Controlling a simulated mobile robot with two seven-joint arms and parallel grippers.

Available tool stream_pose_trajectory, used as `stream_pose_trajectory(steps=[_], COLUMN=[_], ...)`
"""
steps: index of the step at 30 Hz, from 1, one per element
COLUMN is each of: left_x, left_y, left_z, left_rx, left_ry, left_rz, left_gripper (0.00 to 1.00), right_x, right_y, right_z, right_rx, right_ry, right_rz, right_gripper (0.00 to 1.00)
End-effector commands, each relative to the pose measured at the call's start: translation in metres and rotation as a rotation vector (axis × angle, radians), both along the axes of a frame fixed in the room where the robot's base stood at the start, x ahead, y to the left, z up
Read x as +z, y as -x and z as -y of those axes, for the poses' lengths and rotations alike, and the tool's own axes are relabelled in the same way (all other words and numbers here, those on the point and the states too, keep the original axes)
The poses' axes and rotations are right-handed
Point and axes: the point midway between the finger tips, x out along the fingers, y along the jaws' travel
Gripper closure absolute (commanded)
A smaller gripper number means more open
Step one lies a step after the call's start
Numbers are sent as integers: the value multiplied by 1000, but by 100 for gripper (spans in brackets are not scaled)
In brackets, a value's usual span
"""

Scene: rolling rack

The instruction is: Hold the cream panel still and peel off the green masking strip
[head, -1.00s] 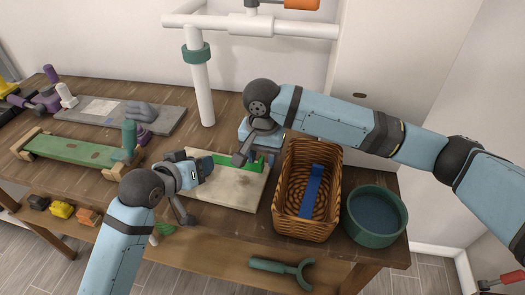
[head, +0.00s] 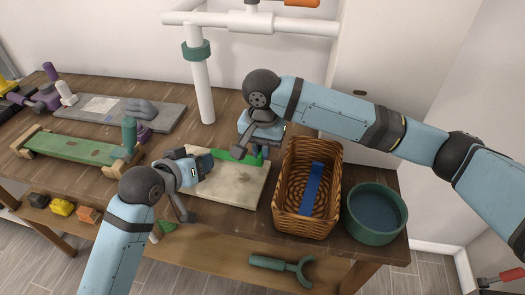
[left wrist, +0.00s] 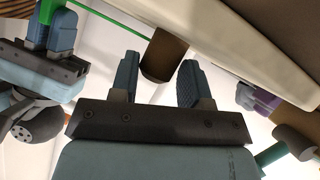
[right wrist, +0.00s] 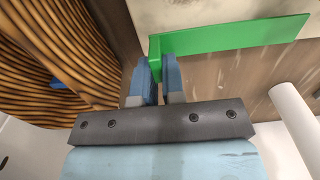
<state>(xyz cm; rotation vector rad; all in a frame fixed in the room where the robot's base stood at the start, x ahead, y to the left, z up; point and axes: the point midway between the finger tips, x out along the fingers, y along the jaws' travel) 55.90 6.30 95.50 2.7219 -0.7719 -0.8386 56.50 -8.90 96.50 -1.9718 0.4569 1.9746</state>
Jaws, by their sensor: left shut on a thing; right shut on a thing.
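The cream panel (head: 236,188) lies flat on the workbench. The green masking strip (head: 228,155) runs along its far edge; its right end is bent into a tab, seen in the right wrist view (right wrist: 230,37). My right gripper (head: 257,156) is shut on that tab, with its fingers (right wrist: 158,78) on either side. My left gripper (head: 207,165) is at the panel's far left; in the left wrist view its fingers (left wrist: 155,75) close around a brown block (left wrist: 165,54) beside the panel (left wrist: 215,30). How much of the strip is loose is unclear.
A wicker basket (head: 279,205) holding a blue strip (head: 313,185) stands just right of the panel, with a teal bowl (head: 371,238) beyond. A white pipe (head: 202,95) rises behind the panel. A green board (head: 75,150) lies at left.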

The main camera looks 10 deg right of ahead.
Motion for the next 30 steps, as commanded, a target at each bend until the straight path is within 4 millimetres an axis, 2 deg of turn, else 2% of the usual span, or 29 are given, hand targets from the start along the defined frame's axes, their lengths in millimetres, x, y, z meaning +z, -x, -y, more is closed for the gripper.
stream_pose_trajectory(steps=[30], left_x=[-2], left_y=[0], left_z=[0], left_rx=[0], left_ry=[-1], left_rz=[-5], left_gripper=[90], right_x=[42], right_y=[0], right_z=[0], right_rx=[1], right_ry=[-1], right_rz=[2], right_gripper=[100])
